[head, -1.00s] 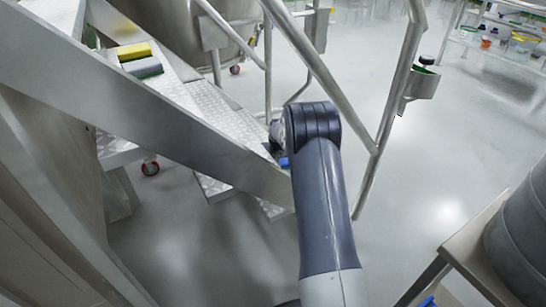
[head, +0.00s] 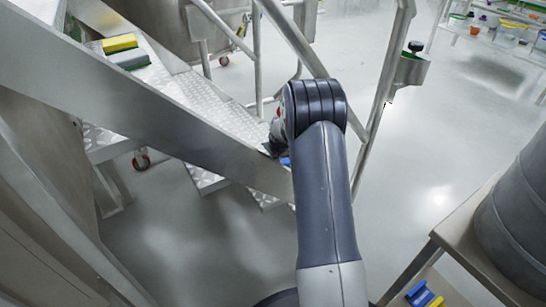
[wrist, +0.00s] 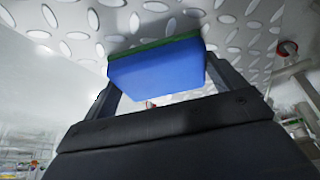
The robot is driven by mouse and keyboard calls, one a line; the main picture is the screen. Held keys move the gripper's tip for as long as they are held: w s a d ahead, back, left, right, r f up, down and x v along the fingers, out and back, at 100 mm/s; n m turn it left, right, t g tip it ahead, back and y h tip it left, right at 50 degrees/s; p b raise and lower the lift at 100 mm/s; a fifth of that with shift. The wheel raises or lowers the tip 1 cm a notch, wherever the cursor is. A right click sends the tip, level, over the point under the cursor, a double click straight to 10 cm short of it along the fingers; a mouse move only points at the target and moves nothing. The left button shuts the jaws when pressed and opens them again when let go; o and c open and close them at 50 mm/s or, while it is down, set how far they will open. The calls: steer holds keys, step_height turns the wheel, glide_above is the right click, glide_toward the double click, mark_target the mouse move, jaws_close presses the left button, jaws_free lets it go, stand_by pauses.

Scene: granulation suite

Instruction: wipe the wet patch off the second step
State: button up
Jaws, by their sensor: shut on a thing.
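My gripper (wrist: 157,75) is shut on a blue sponge (wrist: 157,72) with a green face. The green face is against or very close to a studded metal tread in the wrist view (wrist: 225,35); I cannot tell if it touches. In the head view only a bit of blue sponge (head: 285,161) shows beside my arm, low on the metal stairs, and most of the gripper is hidden. Studded treads (head: 203,178) show beyond the sloping side rail (head: 150,125). I cannot make out a wet patch in either view.
A metal table (head: 450,235) bearing a grey drum (head: 520,215) is at lower right.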

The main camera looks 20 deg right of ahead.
steer(key=shift+s+d, duration=0.1)
steer(key=shift+s, duration=0.6)
